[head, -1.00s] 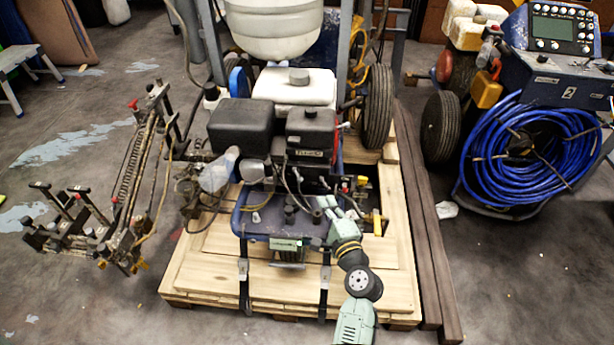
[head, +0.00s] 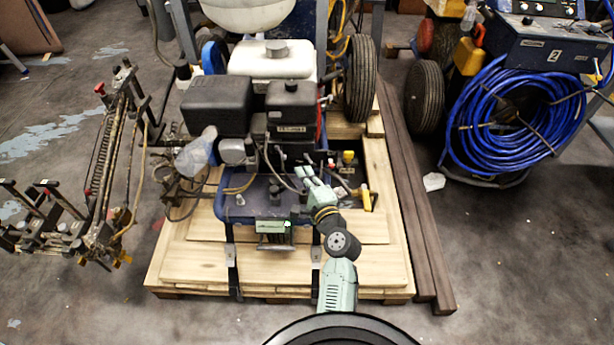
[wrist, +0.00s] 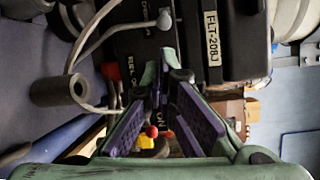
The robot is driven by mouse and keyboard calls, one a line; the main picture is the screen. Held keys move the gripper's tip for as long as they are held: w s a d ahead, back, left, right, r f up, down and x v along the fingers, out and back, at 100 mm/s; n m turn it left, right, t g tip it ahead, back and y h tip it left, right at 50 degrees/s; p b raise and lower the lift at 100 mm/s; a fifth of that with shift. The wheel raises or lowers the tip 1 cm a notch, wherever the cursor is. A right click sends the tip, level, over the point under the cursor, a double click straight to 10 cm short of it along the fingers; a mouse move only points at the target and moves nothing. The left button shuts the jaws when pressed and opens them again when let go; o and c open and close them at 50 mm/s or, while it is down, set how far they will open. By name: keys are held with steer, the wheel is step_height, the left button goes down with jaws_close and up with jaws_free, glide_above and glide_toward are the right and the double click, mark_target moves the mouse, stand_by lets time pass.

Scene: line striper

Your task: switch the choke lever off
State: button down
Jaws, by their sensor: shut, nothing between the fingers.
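The line striper's black and grey engine (head: 288,122) stands upright on its blue frame. My gripper (head: 308,175) is at the engine's front right, low beside its control side. In the wrist view my gripper's (wrist: 163,78) purple-padded fingers converge to shut tips in front of the dark engine panel (wrist: 132,62), with nothing between them. A grey bent lever (wrist: 120,32) with a rounded end lies across that panel, just above and left of the tips and apart from them. I cannot tell for sure that it is the choke lever. White lettering on the panel is partly hidden by the fingers.
A dark box labelled FLT-208J (wrist: 225,40) sits right of the fingers. A grey cylinder (wrist: 58,90) on a hose is at left. Red and yellow parts (wrist: 150,142) show behind the fingers. A wooden pallet (head: 190,265) and blue hose coil (head: 515,125) surround the work area.

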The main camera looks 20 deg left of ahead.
mark_target(281, 153)
steer(key=x, duration=0.6)
steer(key=shift+w+p, duration=0.1)
steer(key=shift+p, duration=0.2)
steer(key=shift+a, duration=0.1)
